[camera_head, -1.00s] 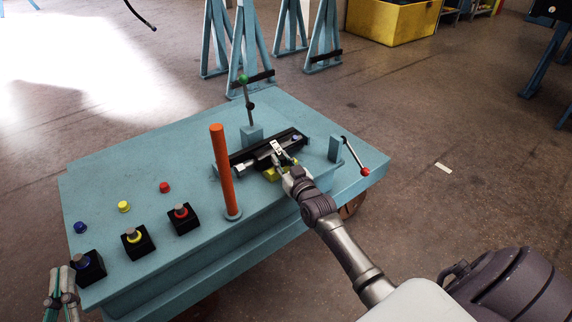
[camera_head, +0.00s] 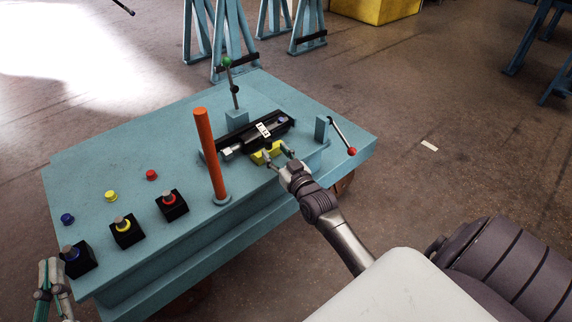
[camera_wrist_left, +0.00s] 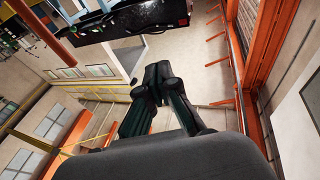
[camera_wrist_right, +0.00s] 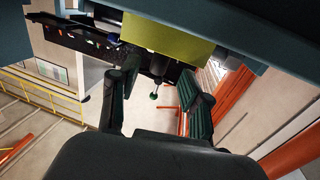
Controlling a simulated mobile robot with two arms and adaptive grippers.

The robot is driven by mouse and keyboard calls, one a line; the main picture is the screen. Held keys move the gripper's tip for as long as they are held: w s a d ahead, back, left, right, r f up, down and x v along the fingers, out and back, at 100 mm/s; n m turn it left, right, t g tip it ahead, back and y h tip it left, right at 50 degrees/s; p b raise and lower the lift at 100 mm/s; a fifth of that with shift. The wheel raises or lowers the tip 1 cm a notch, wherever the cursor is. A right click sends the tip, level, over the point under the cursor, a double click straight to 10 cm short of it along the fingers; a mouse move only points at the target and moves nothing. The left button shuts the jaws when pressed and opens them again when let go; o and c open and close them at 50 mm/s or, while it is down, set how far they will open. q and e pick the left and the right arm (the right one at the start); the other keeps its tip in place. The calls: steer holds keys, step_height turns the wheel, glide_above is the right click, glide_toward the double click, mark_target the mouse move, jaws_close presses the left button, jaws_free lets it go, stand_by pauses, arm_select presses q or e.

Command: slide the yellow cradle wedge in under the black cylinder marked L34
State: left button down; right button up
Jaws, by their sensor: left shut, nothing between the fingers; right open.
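The black cylinder (camera_head: 276,126) with a white label lies on the blue cart's raised block; the label's text is too small to read. The yellow cradle wedge (camera_head: 262,155) sits at the cylinder's near side; how far under it reaches I cannot tell. The wedge also shows at the top of the right wrist view (camera_wrist_right: 168,42). My right gripper (camera_head: 279,158) is open, its fingertips at the wedge's near side, with nothing gripped. The right wrist view shows the wedge ahead of the spread fingers. My left gripper (camera_head: 49,264) is shut and empty, left of the cart's near-left corner.
An orange post (camera_head: 211,155) stands left of the cylinder. A green-knobbed lever (camera_head: 232,85) rises behind it, and a red-knobbed lever (camera_head: 342,137) stands to the right. Several black blocks with coloured rings (camera_head: 126,232) and loose coloured caps (camera_head: 111,196) are at the left.

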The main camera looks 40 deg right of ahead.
steer(key=s, duration=0.7)
steer(key=shift+a, duration=0.4)
